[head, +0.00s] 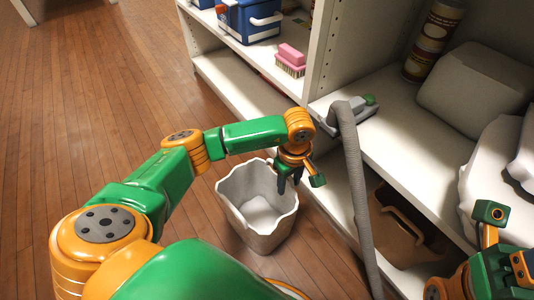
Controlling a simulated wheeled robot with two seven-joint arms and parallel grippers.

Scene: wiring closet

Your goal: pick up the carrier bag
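The pale grey-white carrier bag (236,206) stands upright and open on the wooden floor, with an uneven rim. My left gripper (289,184) comes down at the bag's back right rim. My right wrist shows at the lower right edge, in front of the shelving.
White shelving (400,130) stands behind and to the right of the bag. A grey hose (355,190) hangs down from a shelf. A brown container (402,240) sits low on the right. A pink brush (291,58) and blue box (249,20) are on shelves. The floor at left is clear.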

